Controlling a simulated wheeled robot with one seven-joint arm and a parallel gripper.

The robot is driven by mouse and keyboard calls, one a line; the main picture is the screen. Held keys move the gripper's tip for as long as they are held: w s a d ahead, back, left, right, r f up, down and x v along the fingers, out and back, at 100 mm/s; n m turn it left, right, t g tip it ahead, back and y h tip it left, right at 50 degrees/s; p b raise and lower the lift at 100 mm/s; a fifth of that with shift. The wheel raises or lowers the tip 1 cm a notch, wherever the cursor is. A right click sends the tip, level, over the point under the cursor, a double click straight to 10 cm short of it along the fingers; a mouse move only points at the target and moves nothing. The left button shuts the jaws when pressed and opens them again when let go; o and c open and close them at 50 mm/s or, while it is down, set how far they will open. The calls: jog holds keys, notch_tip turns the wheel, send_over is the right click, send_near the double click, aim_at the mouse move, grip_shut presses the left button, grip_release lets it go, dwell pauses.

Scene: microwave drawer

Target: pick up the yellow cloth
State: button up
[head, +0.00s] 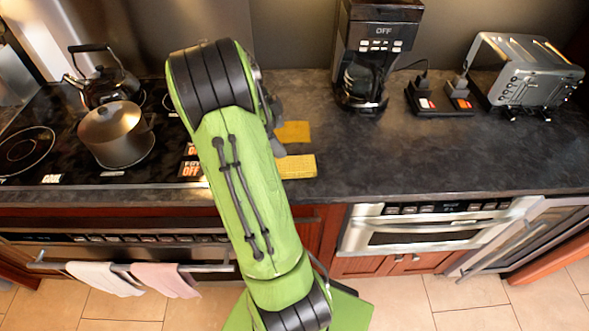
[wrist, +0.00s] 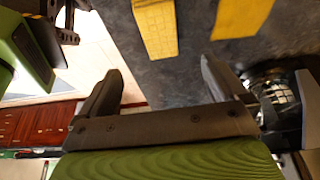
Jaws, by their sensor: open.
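Two yellow items lie on the dark countertop beside my arm. The rear one looks flat and smooth, like the yellow cloth (head: 293,132). The front one is a thicker, textured yellow block like a sponge (head: 297,166), near the counter's front edge. In the wrist view the cloth (wrist: 242,14) is at the top right, cut off by the frame, and the sponge (wrist: 157,26) is at the top centre. My gripper (wrist: 160,76) is open and empty, with both yellow items beyond its fingertips. In the head view my arm hides most of the gripper.
A coffee maker (head: 376,55) stands behind and to the right of the cloth. A pot (head: 116,135) and kettle (head: 104,80) are on the stove at left. A toaster (head: 528,72) is at right. The counter (head: 420,150) right of the sponge is clear.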

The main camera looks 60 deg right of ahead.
send_over(295, 163)
jog(key=w+a, duration=0.1)
jog(key=w, duration=0.1)
notch_tip(295, 163, down, 6)
jog(key=shift+r+b, duration=0.15)
jog(key=shift+b, duration=0.25)
jog(key=x, duration=0.5)
jog(key=shift+f, duration=0.35)
jog(key=c, duration=1.1)
